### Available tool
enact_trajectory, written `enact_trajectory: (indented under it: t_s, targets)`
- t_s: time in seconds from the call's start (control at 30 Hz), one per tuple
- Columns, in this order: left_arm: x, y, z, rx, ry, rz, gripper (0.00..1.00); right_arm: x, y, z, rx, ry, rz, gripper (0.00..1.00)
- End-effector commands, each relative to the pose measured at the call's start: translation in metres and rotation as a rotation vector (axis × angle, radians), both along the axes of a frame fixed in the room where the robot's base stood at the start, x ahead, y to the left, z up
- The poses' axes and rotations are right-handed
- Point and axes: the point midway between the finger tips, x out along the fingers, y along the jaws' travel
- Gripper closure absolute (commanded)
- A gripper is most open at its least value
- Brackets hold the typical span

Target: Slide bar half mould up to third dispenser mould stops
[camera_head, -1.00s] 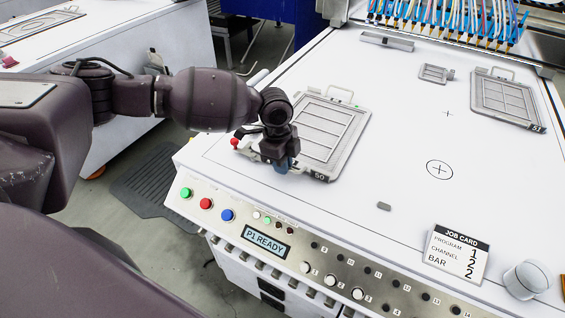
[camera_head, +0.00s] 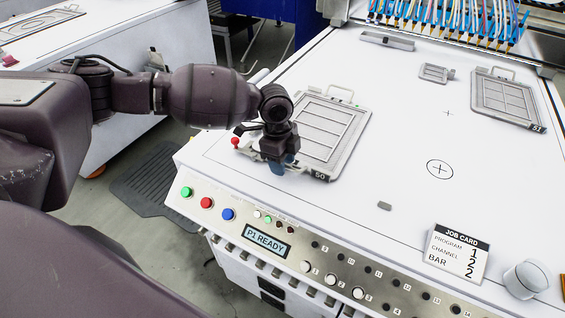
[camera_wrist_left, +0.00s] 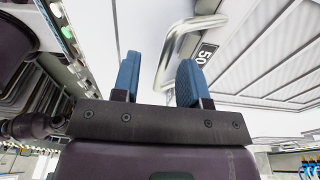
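A grey flat mould marked 50 (camera_head: 325,135) lies on the white table to the left, with wire handles at its ends. A second mould marked 51 (camera_head: 508,98) lies at the back right. I cannot tell for sure which is the bar half mould. My left gripper (camera_head: 278,167) is at the near left corner of mould 50 and hides part of its near end. In the left wrist view its blue fingers (camera_wrist_left: 158,78) are apart, with the metal handle (camera_wrist_left: 178,42) just beyond the gap, not clearly between them. My right gripper is not in view.
Dispenser nozzles with coloured tubes (camera_head: 450,22) hang at the back. A grey bar (camera_head: 387,41), a small plate (camera_head: 436,73) and a small block (camera_head: 384,206) are on the table. The middle is clear.

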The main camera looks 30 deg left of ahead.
Motion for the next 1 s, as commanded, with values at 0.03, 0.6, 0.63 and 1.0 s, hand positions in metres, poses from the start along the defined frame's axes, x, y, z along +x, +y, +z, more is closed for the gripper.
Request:
enact_trajectory:
  t_s: [0.03, 0.6, 0.63, 1.0]
  targets:
    - [0.002, 0.003, 0.017, 0.0, -0.01, 0.002, 0.6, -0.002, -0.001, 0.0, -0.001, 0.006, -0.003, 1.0]
    - [0.002, 0.013, 0.096, 0.002, -0.003, 0.003, 0.6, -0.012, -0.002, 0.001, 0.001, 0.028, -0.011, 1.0]
    - [0.002, 0.013, 0.097, 0.002, -0.002, 0.003, 0.6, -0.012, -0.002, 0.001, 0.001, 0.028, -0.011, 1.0]
    - [0.001, 0.013, 0.098, 0.002, -0.001, 0.003, 0.6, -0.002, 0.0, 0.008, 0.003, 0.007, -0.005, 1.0]
